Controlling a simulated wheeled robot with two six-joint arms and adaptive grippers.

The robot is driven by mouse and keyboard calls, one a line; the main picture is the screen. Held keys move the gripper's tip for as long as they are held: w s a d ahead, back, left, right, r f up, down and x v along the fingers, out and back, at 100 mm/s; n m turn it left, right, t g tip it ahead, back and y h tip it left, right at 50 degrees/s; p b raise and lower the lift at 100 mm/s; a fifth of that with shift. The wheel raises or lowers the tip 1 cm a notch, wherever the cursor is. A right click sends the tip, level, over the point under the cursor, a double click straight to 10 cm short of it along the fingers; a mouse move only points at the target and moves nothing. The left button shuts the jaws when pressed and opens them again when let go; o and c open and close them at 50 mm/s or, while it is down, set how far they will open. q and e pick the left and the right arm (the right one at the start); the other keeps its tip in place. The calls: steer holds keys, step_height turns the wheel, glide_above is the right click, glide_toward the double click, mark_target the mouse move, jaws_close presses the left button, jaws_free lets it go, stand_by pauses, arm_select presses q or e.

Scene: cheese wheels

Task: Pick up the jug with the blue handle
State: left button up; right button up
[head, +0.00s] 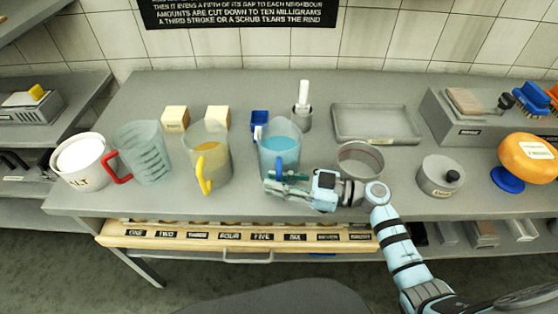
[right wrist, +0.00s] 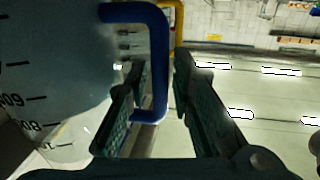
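The jug with the blue handle (head: 281,150) stands upright on the grey bench and holds blue liquid. In the right wrist view the blue handle (right wrist: 160,75) lies between my fingers, with the jug's clear marked wall (right wrist: 50,75) at left. My right gripper (head: 275,187) is at the jug's front, low down. In the right wrist view its fingers (right wrist: 155,85) are apart, one seen through the handle loop and one outside, with a gap to the right of the handle. My left gripper is not in view.
A yellow-handled jug (head: 217,158) stands close left, then a red-handled jug (head: 142,150) and a salt tub (head: 83,165). A round metal pan (head: 360,160) is close right. Behind are a small blue box (head: 259,119) and a pestle in a mortar (head: 303,115). A labelled wooden rail (head: 240,236) runs along the front.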

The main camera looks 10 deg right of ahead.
steer(key=shift+d, duration=0.1)
jaws_close()
steer(key=shift+w, duration=0.1)
